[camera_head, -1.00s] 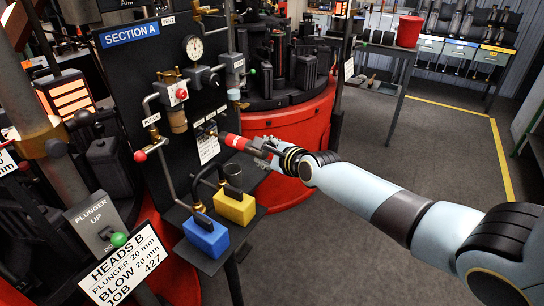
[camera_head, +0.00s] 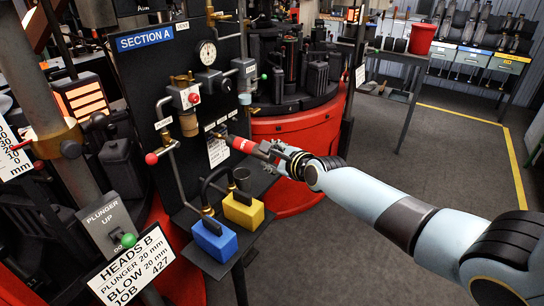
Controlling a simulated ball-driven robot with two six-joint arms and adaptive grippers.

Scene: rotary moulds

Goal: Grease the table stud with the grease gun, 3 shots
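The red grease gun (camera_head: 243,145) is in my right gripper (camera_head: 272,152), whose arm comes in from the right. The gripper looks shut around the gun's rear end. The gun points left at the dark Section A panel (camera_head: 150,88), its nozzle end at a row of small fittings under white labels (camera_head: 217,124). The stud itself is too small to make out, and I cannot tell whether the nozzle touches it. My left gripper is not in view.
Below the gun, a small shelf holds a blue block (camera_head: 213,240) and a yellow block (camera_head: 243,211) with dark hoses. A gauge (camera_head: 208,53) and valve pipes stick out from the panel. A red round machine base (camera_head: 300,130) stands behind. The floor at right is clear.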

